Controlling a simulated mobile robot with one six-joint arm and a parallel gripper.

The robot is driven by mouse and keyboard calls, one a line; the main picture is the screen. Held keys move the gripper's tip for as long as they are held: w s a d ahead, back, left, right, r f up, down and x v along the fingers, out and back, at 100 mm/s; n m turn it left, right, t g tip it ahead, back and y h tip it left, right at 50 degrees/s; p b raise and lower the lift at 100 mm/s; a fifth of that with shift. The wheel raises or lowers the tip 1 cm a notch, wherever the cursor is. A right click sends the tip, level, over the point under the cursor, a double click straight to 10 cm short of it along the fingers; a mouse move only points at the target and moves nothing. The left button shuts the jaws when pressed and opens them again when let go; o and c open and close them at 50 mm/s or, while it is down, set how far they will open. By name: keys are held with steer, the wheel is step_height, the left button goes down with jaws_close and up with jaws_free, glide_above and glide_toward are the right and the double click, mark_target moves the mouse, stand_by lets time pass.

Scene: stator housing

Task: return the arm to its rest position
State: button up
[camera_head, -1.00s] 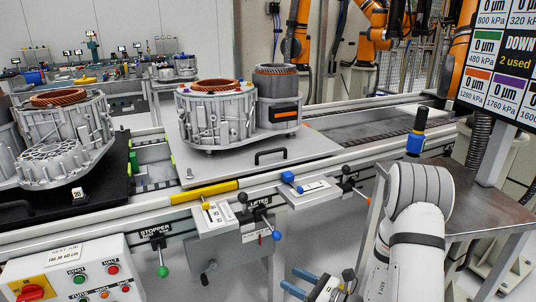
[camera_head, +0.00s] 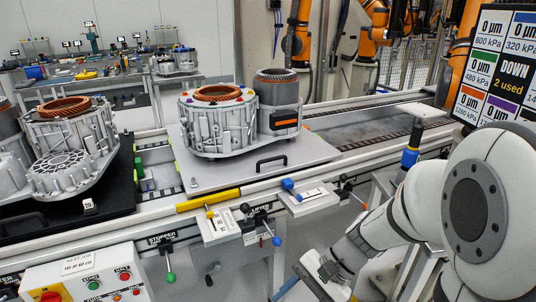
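My arm comes in from the right edge, its big white joint with a grey round cap in front of the side bench. It reaches down and left to my gripper (camera_head: 298,284) at the bottom edge, in front of the conveyor. The fingers are partly cut off by the frame, and I cannot see their gap clearly. No held object shows. The grey stator housing (camera_head: 217,128) with a copper winding stands upright on a plate on the conveyor, well apart from my gripper.
A second housing (camera_head: 69,140) stands on a black plate at left. Levers with coloured knobs (camera_head: 277,241) stick out from the conveyor's front edge. A control box (camera_head: 85,280) is at the lower left. A screen (camera_head: 504,65) and a blue-yellow post (camera_head: 411,152) stand near my arm at right.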

steer(key=s+d+r+n+t+h+p, duration=0.1)
steer(key=d+r+n+t+h+p, duration=0.4)
steer(key=r, duration=0.7)
steer(key=d+n+h, duration=0.2)
steer(key=d+h, duration=0.1)
steer(key=d, duration=0.1)
steer(key=shift+s+d+r+n, duration=0.2)
steer(key=shift+d+r+n, duration=0.1)
steer(key=shift+d+r, duration=0.1)
stand_by(1.7)
